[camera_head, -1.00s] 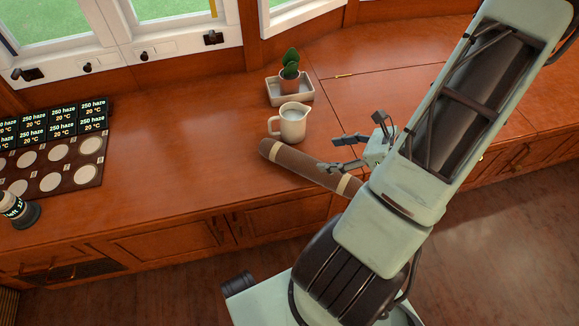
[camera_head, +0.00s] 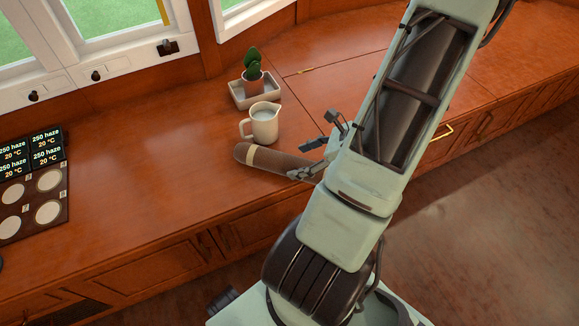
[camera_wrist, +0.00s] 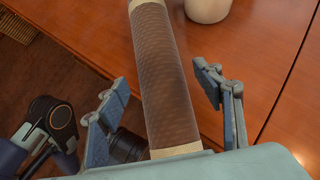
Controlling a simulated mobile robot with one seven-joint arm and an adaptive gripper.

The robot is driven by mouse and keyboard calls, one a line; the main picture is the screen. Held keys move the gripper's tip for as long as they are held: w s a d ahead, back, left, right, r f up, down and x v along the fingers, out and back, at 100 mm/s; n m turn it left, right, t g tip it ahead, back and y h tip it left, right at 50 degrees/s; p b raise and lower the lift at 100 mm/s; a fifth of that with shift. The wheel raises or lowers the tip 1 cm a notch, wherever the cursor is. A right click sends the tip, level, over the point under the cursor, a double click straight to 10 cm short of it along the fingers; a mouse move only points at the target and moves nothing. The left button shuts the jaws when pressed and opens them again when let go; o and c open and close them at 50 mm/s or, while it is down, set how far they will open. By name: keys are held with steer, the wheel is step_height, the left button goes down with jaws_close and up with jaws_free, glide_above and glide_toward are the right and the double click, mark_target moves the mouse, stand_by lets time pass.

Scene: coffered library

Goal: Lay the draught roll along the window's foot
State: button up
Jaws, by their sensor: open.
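The draught roll (camera_head: 275,161) is a brown textured cylinder with cream bands. It lies slantwise on the red-brown wooden counter near its front edge, and its near end is hidden behind my arm in the head view. My gripper (camera_head: 307,158) is open at the roll's near part. In the wrist view the roll (camera_wrist: 165,75) runs between the two spread fingers, with a gap on each side; my gripper (camera_wrist: 160,92) does not hold it. The window (camera_head: 110,50) stands behind the counter at upper left, its foot along the counter's back.
A cream jug (camera_head: 264,124) stands just behind the roll, close to it. Behind that is a potted cactus (camera_head: 252,82) in a pale tray (camera_head: 240,97). A dark board (camera_head: 35,200) with round pale discs and black labels lies at the left. The counter between is clear.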

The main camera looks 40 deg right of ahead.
mark_target(290, 164)
steer(key=b+x, duration=0.2)
steer(key=x, duration=0.3)
steer(key=shift+f, duration=0.1)
steer(key=shift+s, duration=0.1)
steer(key=c, duration=1.5)
jaws_close()
steer(key=shift+r, duration=0.2)
